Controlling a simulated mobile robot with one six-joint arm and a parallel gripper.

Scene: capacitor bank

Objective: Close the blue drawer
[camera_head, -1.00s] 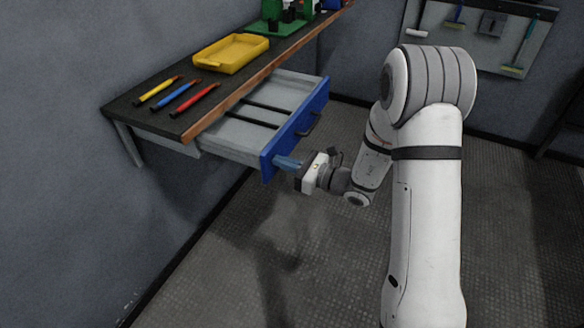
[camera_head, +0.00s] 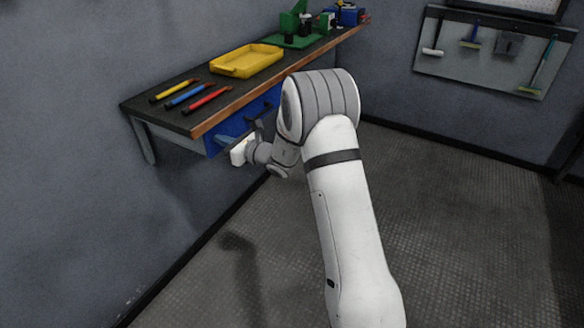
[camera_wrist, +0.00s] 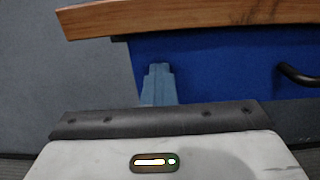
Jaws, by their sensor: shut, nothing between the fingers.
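The blue drawer (camera_head: 240,118) sits under the workbench (camera_head: 215,112). Its front is close to the bench's wooden edge and no drawer interior shows. In the wrist view the blue drawer front (camera_wrist: 220,65) fills the middle, with its dark handle (camera_wrist: 298,76) at the right. My gripper (camera_head: 222,143) is shut and empty at the lower left part of the drawer front. In the wrist view my gripper (camera_wrist: 158,70) points at the drawer front left of the handle and appears to touch it. My arm hides the drawer's right part in the head view.
On the bench lie a yellow tray (camera_head: 246,61) and several tools with yellow, blue and red handles (camera_head: 187,95). Green items (camera_head: 295,32) stand at the far end. A tool panel (camera_head: 492,50) hangs on the back wall. The floor at right is clear.

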